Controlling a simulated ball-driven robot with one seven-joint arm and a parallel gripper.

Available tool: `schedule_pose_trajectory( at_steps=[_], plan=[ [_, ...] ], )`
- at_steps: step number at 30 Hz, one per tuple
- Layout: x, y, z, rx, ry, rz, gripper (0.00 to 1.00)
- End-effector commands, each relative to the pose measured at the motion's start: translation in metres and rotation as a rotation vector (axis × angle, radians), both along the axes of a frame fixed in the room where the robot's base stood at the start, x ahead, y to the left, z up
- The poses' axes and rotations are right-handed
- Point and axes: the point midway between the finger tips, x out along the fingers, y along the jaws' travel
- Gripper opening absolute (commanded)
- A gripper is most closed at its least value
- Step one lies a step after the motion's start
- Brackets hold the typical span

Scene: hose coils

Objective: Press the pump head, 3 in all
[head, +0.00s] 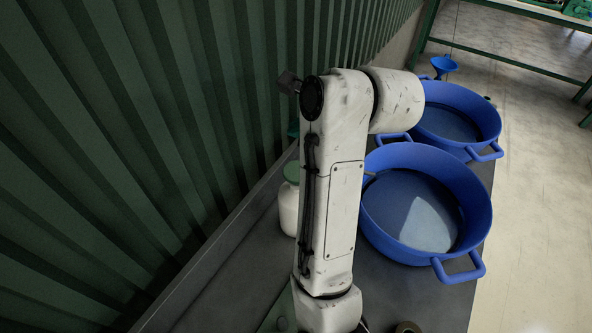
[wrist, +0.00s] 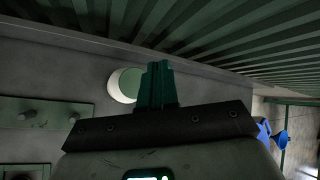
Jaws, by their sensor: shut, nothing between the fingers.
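A white rounded container with a green top (head: 288,205) stands on the dark worktop beside the wall, partly hidden behind my arm in the head view. A pale round container with a green top (wrist: 122,86), seemingly the same one, is just left of my fingers in the wrist view. No separate pump head can be made out on it. My gripper (wrist: 157,70) is shut and empty, its green fingers side by side. They overlap the container's right edge in the picture; whether they touch it I cannot tell. The head view does not clearly show my gripper.
Two blue handled tubs (head: 478,200) (head: 492,112) stand right of my arm, with a blue funnel (head: 444,65) beyond them. A green corrugated wall (head: 130,130) closes the left side. A plate with knobs (wrist: 45,113) lies left in the wrist view. Some dark worktop (head: 225,290) is bare.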

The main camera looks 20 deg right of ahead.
Motion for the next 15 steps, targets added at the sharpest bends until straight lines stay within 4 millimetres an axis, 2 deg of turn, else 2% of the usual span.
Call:
schedule_pose_trajectory(
  at_steps=[8, 15],
  plan=[
    [0.000, 0.000, -0.026, -0.001, 0.001, 0.001, 0.00],
    [0.000, 0.000, -0.059, -0.001, 0.000, 0.002, 0.00]
  ],
)
